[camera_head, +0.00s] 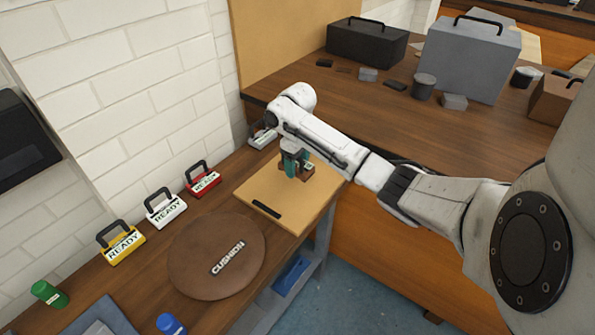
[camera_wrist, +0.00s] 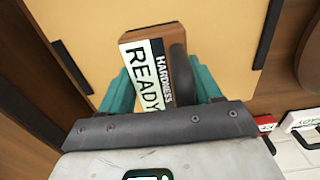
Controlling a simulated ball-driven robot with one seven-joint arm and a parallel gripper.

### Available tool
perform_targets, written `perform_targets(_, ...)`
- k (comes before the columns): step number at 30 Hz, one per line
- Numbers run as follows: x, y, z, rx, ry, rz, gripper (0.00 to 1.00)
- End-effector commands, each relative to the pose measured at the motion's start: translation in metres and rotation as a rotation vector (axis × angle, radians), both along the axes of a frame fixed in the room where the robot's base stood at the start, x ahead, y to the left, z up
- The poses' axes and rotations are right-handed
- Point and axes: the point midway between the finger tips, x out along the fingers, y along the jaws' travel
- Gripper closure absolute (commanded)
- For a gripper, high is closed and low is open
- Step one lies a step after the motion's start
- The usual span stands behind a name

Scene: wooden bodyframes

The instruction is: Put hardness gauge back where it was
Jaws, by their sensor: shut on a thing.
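The hardness gauge (camera_wrist: 147,77) is a small brown block with white "READY" and dark "HARDNESS" lettering and a dark bar on top. My gripper (camera_wrist: 160,70) has its teal fingers shut on the gauge's two sides. In the head view, my gripper (camera_head: 296,163) and the gauge (camera_head: 309,171) are over the back right part of a tan board (camera_head: 258,187) with black edge strips. The board fills much of the wrist view (camera_wrist: 215,22). I cannot tell whether the gauge touches the board. My arm hides part of the gauge.
Yellow (camera_head: 121,243), white (camera_head: 165,209) and red (camera_head: 203,181) READY blocks line the wall side. A round brown cushion (camera_head: 200,255) lies left of the board. A grey case (camera_head: 468,58) sits on the back bench.

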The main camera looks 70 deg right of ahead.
Motion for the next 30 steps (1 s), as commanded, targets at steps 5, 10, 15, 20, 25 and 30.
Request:
perform_targets(5,0.0,-0.003,-0.022,-0.001,0.004,-0.001,0.82)
perform_targets(10,0.001,-0.003,-0.033,-0.002,0.0,-0.001,0.82)
perform_targets(15,0.001,-0.003,-0.033,-0.001,0.0,-0.001,0.82)
perform_targets(20,0.001,-0.002,-0.036,-0.001,0.0,-0.001,0.82)
perform_targets(25,0.0,-0.002,-0.036,-0.001,0.001,-0.001,0.22)
perform_targets(30,0.0,-0.002,-0.036,-0.001,0.001,-0.001,0.11)
